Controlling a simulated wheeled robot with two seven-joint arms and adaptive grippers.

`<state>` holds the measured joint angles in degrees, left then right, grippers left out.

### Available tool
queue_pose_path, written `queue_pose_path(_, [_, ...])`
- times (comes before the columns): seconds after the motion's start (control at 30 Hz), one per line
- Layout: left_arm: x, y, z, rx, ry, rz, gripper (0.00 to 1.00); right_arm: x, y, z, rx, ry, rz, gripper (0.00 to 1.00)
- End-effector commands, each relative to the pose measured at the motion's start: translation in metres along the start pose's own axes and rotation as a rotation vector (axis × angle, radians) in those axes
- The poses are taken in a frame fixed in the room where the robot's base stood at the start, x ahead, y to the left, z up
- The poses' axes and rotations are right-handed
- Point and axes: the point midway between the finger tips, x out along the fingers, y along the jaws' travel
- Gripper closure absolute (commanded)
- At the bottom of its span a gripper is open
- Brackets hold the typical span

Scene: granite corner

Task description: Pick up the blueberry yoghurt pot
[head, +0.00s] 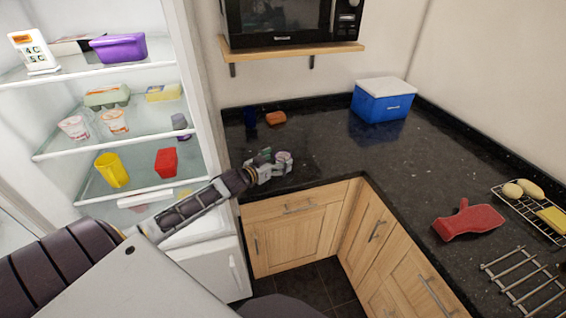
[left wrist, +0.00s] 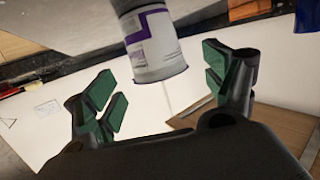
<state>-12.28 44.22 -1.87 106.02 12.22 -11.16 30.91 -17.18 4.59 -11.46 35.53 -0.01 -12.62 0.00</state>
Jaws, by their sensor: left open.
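A small white pot with a purple label stands on the dark counter near its front edge; this looks like the blueberry yoghurt pot (head: 284,160). The same pot (left wrist: 155,45) shows large in the left wrist view, its top cut off by the picture edge. My left gripper (head: 268,164) is beside the pot on its left in the head view, partly overlapping it. In the left wrist view the green-padded fingers of my left gripper (left wrist: 160,82) are spread wide, with the pot between and beyond them. I cannot tell whether they touch it. My right gripper is not in view.
An orange block (head: 276,118) and a dark blue item (head: 248,117) stand behind the pot. A blue cool box (head: 383,106), a red oven mitt (head: 468,219) and a wire rack (head: 545,226) are further right. The open fridge (head: 118,126) holds other pots. The counter's middle is clear.

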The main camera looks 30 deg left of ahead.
Motion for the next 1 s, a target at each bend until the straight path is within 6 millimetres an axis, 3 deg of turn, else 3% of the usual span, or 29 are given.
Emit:
queue_pose_path(0.5, [0.029, 0.001, -0.001, 0.001, 0.000, 0.000, 0.16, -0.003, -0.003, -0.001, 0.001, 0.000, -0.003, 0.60])
queue_pose_path(1.0, [0.034, 0.001, -0.001, 0.001, 0.000, 0.001, 0.16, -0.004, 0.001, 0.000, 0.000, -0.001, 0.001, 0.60])
